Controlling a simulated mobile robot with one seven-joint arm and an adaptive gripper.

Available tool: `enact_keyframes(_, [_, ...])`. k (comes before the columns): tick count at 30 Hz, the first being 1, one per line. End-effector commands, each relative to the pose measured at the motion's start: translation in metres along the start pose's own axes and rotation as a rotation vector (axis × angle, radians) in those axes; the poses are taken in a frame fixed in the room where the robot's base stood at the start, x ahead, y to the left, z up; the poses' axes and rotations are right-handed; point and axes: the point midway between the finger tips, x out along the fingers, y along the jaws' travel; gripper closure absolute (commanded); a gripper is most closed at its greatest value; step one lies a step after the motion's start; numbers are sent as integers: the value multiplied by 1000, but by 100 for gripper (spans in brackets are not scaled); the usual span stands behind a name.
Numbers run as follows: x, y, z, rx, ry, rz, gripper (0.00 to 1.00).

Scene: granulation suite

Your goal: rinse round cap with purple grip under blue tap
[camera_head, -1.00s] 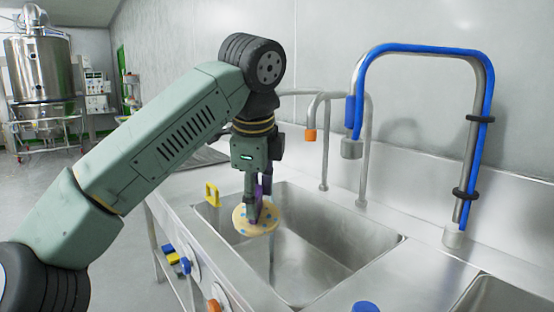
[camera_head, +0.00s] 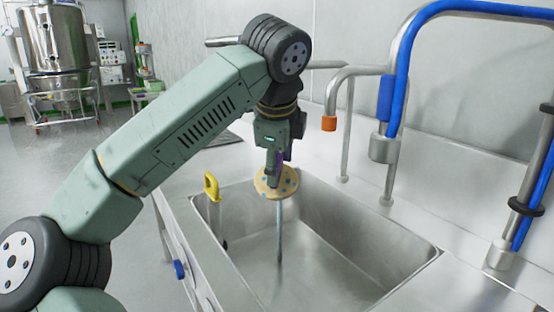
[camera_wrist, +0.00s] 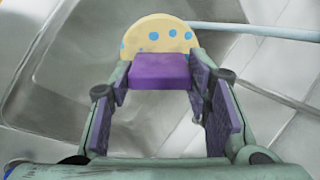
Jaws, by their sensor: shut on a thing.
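The round cap (camera_head: 276,183) is a pale yellow disc with blue dots. Its purple grip (camera_wrist: 158,72) sits between my fingers in the wrist view. My gripper (camera_head: 277,170) is shut on this grip and points down, holding the cap above the sink (camera_head: 340,214). The blue tap (camera_head: 383,148) has a tall blue hooped pipe and a grey nozzle. The nozzle is right of the cap and higher, apart from it. The cap's underside is hidden.
A tap with an orange tip (camera_head: 328,123) stands left of the blue tap. A yellow-handled item (camera_head: 211,187) is at the sink's left rim. A thin grey rod or stream (camera_head: 280,235) shows below the cap; I cannot tell which. A blue knob (camera_head: 179,269) is on the front.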

Motion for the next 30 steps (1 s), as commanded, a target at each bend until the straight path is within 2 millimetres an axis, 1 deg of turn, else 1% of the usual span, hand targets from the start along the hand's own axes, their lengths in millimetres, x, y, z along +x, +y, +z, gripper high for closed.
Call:
enact_keyframes(3, [5, -11, 2, 1, 2, -1, 94])
enact_keyframes(30, [64, -76, 20, -1, 0, -1, 94])
